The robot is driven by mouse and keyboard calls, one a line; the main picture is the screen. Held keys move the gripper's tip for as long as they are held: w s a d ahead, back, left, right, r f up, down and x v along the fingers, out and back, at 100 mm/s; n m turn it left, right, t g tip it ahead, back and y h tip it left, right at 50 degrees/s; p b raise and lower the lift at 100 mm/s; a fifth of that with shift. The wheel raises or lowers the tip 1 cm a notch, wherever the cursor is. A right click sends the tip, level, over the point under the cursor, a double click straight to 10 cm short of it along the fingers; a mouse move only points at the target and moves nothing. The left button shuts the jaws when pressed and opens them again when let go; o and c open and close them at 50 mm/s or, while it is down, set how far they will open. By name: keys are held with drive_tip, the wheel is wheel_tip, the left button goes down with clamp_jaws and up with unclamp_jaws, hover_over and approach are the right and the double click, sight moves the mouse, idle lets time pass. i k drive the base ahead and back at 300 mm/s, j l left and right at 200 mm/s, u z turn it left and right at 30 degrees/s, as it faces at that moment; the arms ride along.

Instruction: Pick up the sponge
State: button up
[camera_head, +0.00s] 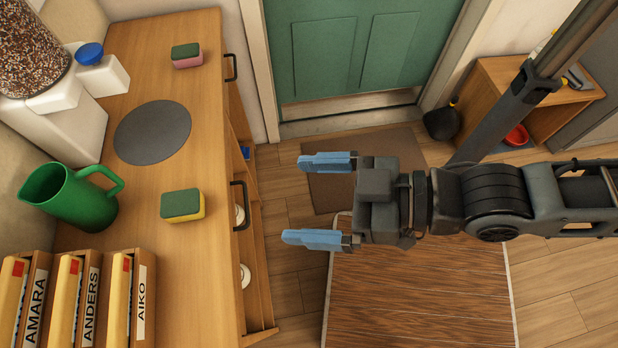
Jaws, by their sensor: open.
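Two sponges lie flat on the wooden counter at the left. The nearer one is a green and yellow sponge (182,205), near the counter's front edge. The farther one is a green and pink sponge (186,55), toward the back of the counter. My gripper (305,200) is open and empty, with its two blue fingers pointing left. In the picture it is to the right of the green and yellow sponge, past the counter edge and apart from it.
On the counter (200,290) are a grey round mat (152,132), a green pitcher (72,195), a white dispenser (60,120) and name-labelled boxes (95,300). Handles (238,205) stick out from its front. A wooden table (420,295) lies below my arm. A green door (355,50) is behind.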

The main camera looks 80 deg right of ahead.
sight(184, 205)
drive_tip(key=k, duration=1.3)
